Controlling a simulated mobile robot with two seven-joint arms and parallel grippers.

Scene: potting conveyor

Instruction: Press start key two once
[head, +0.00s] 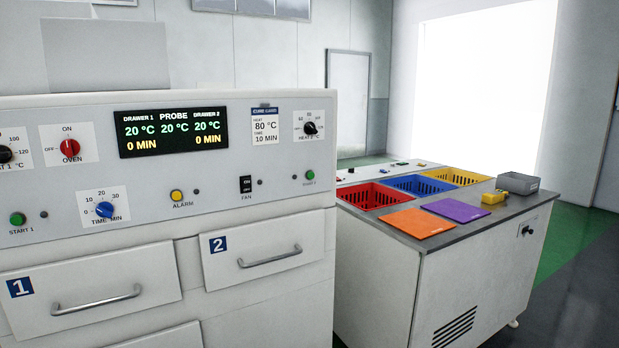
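The start key two (310,175) is a small green round button at the right end of the oven's control panel, with a small label under it and a dark indicator dot to its left. The matching start key one (17,219) is a green button at the panel's lower left, labelled START 1. The display (173,132) reads 20 °C for drawer 1, probe and drawer 2, and 0 MIN for both drawers. Drawer 2 (226,268) and drawer 1 (30,318) look shut. Neither of my grippers is in view.
The panel also carries a red oven knob (70,149), blue time knob (105,210), yellow alarm button (176,196), black fan switch (246,184) and black heat 2 knob (310,129). A counter (500,213) with red, blue and yellow baskets stands right of the oven.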

